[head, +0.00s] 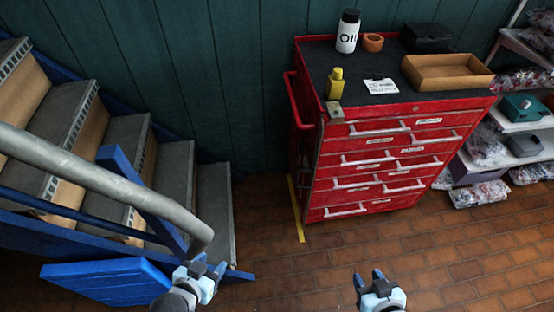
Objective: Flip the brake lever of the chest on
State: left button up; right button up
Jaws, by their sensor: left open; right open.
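The red tool chest (335,160) stands against the green wall, right of centre in the head view, with several drawers facing the front right. A red push handle (293,103) is on its left side. A small grey metal piece (335,110) sits at its front left top corner; I cannot tell whether this is the brake lever. No other lever shows clearly. My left gripper (210,267) is open and empty at the bottom, beside the blue stair frame. My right gripper (368,277) is open and empty at the bottom, in front of the chest and apart from it.
Stairs with a blue frame and a grey handrail (100,175) fill the left. A bottle (347,32), a yellow bottle (335,84) and a wooden tray (446,72) stand on the chest. Shelves (520,127) with bags are at right. The tiled floor before the chest is clear.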

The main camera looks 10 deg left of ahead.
aim_at(301, 143)
jog(key=i+l, duration=0.8)
